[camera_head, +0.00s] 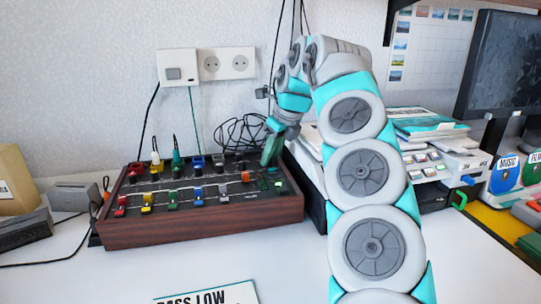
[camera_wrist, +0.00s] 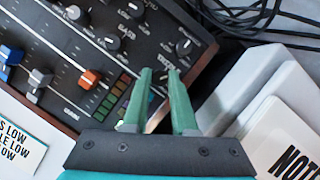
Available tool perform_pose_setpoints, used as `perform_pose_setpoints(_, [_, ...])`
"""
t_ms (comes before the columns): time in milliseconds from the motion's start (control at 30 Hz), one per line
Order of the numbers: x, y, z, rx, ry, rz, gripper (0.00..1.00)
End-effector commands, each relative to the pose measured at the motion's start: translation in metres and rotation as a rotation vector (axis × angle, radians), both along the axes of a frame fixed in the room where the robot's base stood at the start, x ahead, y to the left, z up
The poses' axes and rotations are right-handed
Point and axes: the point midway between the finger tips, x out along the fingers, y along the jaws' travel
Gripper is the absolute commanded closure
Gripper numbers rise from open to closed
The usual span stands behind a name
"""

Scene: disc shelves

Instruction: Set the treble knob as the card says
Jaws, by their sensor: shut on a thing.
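The mixer (camera_head: 205,232) is a dark panel with a wooden front edge and rows of coloured sliders. My gripper (camera_head: 270,155) reaches down at its back right corner. In the wrist view, my gripper's green fingertips (camera_wrist: 160,73) are close together around the treble knob (camera_wrist: 162,78), which is mostly hidden between them. Its pointer cannot be made out. The lettering beside it is partly covered. The card (camera_head: 210,294) lies in front of the mixer, cut off by the frame; its top line reads "BASS LOW". The wrist view shows lines ending in "LOW" on the card (camera_wrist: 14,150).
Other black knobs (camera_wrist: 184,47) and an orange slider (camera_wrist: 89,78) are close to my fingers. Loose black cables (camera_head: 240,130) lie behind the mixer. A white device (camera_head: 455,160) and papers (camera_head: 425,122) stand to the right.

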Motion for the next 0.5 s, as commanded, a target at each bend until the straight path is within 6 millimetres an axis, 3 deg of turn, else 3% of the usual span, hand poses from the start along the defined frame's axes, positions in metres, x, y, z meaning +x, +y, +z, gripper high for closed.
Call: perform_pose_setpoints(500, [0.0011,-0.002,-0.0005,-0.002,0.001,0.228,1.0])
